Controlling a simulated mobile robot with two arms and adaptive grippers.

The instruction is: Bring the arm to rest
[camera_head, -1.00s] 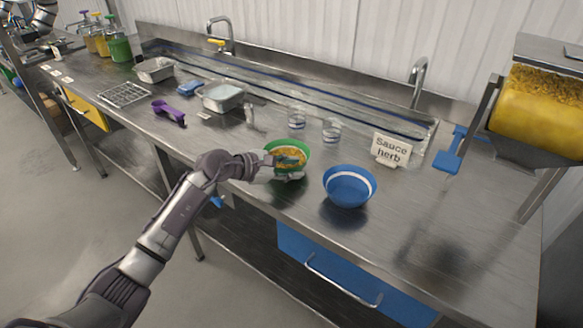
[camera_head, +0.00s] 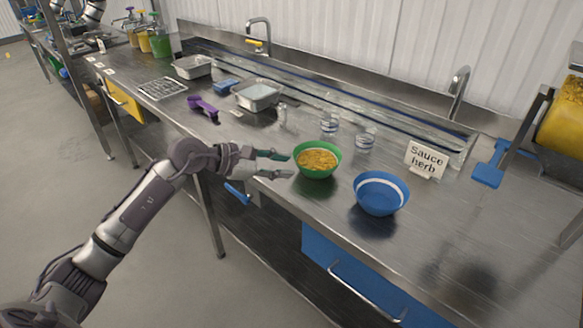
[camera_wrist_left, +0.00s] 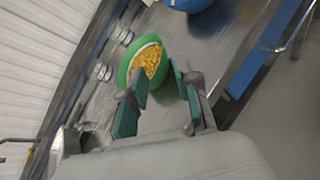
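My left gripper (camera_head: 284,165) is open and empty, just left of the green bowl (camera_head: 334,171) in the head view. The green bowl stands upright on the counter and holds yellow grains (camera_head: 317,160). In the left wrist view the two green fingers of the left gripper (camera_wrist_left: 160,105) are spread apart, with the green bowl (camera_wrist_left: 124,72) beyond their tips. My right gripper is in neither view.
A blue bowl (camera_head: 379,203) with a white band stands right of the green bowl. Behind are glass cups (camera_head: 329,123), a "Sauce herb" sign (camera_head: 426,158) and metal trays (camera_head: 258,95). A purple object (camera_head: 203,108) lies farther left. The floor at left is clear.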

